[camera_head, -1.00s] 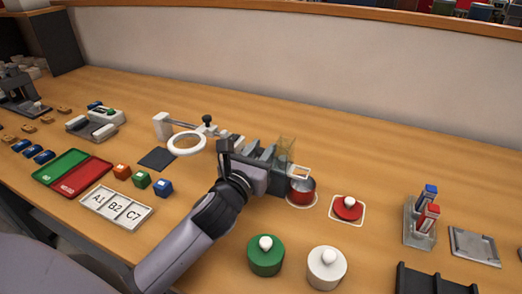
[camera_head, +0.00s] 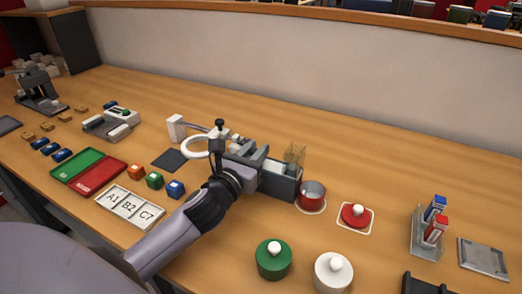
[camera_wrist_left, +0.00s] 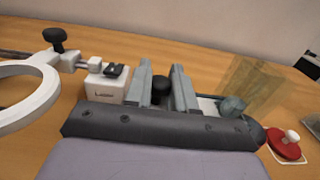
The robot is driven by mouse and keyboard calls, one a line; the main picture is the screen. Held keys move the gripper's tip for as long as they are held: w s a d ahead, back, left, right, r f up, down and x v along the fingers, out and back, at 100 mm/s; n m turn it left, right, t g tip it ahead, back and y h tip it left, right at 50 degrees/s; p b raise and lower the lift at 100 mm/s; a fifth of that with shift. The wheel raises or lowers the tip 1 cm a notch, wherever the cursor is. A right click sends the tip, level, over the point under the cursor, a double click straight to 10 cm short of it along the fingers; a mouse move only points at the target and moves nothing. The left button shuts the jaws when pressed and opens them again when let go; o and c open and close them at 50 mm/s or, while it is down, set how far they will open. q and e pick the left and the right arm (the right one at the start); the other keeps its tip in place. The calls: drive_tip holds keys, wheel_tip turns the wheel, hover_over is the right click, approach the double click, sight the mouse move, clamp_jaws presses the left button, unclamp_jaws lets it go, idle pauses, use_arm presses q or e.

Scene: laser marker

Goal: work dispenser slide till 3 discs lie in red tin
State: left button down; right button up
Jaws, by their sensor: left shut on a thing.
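The dispenser (camera_head: 282,186) is a grey block with a clear amber hopper (camera_head: 295,153) on top; the hopper also shows in the wrist view (camera_wrist_left: 250,82). My left gripper (camera_head: 248,156) is at the dispenser's left end, shut on the slide's dark knob (camera_wrist_left: 162,88), which shows between the two grey fingers. The slide is drawn left, with no part of it over the tin. The open red tin (camera_head: 313,194) stands just right of the dispenser on a pale round mark. I cannot make out discs inside it. My right gripper is out of view.
A red lid (camera_head: 355,215) with a white knob lies on a white-edged square right of the tin. Green (camera_head: 273,260) and white (camera_head: 333,272) lidded tins stand in front.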

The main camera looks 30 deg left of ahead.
use_arm(q)
drive_tip(key=shift+a, duration=0.25)
drive_tip(key=c, duration=1.3)
unclamp_jaws()
drive_tip(key=shift+s, duration=0.1)
drive_tip(key=shift+s+d, duration=0.2)
drive_tip(key=shift+s, duration=3.3)
